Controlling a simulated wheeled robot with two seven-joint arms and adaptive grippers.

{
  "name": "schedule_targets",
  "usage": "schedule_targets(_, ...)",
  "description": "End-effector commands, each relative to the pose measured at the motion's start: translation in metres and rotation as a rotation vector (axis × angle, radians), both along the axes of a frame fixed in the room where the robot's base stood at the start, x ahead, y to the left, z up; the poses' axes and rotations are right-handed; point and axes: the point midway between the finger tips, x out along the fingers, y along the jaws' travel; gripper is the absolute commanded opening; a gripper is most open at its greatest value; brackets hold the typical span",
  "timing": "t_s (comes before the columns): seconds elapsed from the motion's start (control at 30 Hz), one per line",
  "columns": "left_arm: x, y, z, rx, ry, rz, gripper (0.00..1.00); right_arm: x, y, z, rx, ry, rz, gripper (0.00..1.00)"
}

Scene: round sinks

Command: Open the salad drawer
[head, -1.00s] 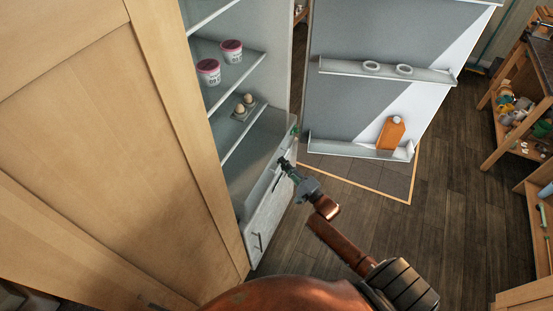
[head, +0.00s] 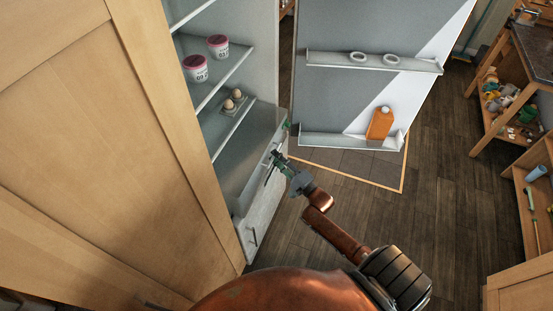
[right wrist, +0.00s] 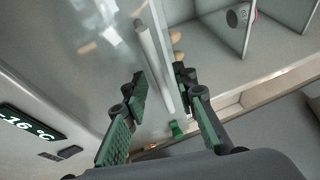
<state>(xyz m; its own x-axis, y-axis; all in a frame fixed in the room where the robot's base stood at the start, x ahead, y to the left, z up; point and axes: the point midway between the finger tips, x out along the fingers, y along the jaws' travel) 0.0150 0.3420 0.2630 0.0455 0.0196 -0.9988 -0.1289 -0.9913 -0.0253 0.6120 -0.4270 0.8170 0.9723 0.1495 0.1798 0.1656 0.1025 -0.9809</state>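The salad drawer (head: 252,187) is the pale, low front at the bottom of the open fridge, below the egg shelf, and it looks closed. In the right wrist view its glossy front (right wrist: 95,35) carries a light bar handle (right wrist: 153,55). My right gripper (head: 273,162) is at this front in the head view. In the right wrist view its green-padded fingers (right wrist: 162,88) are apart, one on each side of the handle. I cannot tell whether either finger touches the bar. My left gripper is not in view.
The fridge door (head: 365,95) stands open at the right, with an orange carton (head: 380,124) on its lower rack. Pink-lidded tubs (head: 196,68) and eggs (head: 233,97) sit on shelves. A lower white front has a dark handle (head: 253,236). Wooden floor (head: 425,215) is clear at right.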

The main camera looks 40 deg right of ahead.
Motion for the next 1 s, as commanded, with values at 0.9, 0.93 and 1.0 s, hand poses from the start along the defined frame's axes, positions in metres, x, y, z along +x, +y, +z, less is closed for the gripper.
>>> schedule_targets(0.9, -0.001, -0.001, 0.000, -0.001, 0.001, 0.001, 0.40, -0.117, -0.018, -0.021, 0.000, 0.000, 0.000, 0.26)
schedule_targets(0.93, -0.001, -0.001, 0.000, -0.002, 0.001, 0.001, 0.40, -0.117, -0.018, -0.021, 0.000, 0.000, 0.000, 0.26)
schedule_targets(1.0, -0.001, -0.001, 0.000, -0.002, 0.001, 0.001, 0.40, -0.117, -0.018, -0.022, 0.000, 0.000, 0.000, 0.26)
